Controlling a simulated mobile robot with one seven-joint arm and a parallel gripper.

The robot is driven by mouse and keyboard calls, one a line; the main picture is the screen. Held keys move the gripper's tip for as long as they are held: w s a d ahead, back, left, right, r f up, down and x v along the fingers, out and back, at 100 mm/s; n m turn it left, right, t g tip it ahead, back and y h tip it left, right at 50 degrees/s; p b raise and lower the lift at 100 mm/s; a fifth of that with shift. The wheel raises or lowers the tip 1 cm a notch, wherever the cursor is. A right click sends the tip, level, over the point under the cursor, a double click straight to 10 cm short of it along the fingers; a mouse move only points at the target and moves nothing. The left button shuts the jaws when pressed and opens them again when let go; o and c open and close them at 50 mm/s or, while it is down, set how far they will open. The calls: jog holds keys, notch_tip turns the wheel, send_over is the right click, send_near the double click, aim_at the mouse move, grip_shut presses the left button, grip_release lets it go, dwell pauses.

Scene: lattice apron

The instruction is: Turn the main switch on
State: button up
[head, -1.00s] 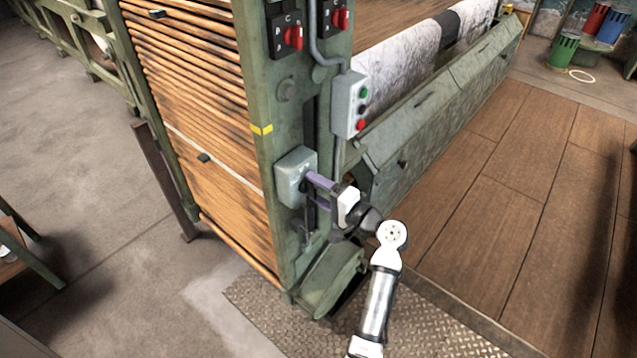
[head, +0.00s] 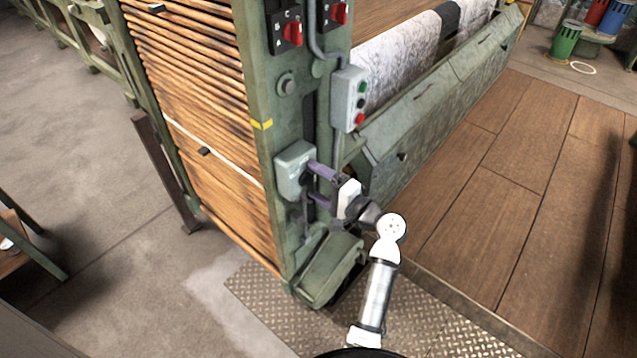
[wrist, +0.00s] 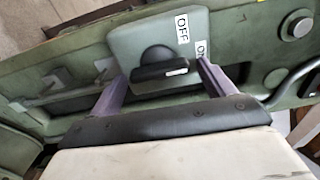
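The main switch is a grey-green box (head: 294,170) on the machine's end post. In the wrist view its black rotary handle (wrist: 160,67) lies nearly level in the picture. A white mark is at the handle's right end, on the side nearer the ON label (wrist: 202,50) than the OFF label (wrist: 182,27). My gripper (wrist: 161,72) is open, with one purple finger on each side of the handle and visible gaps to it. In the head view my gripper (head: 313,182) faces the box from the right; the handle is hidden there.
A button box (head: 348,99) with green, black and red buttons sits above and right of the switch, with a conduit beside it. Red rotary switches (head: 292,33) are higher on the post. A green housing (head: 330,268) juts out below my gripper. Wooden floor lies open at right.

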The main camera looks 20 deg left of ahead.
dwell(0.3)
jog(key=b+v, duration=0.4)
jog(key=v, duration=1)
jog(key=shift+a, duration=0.15)
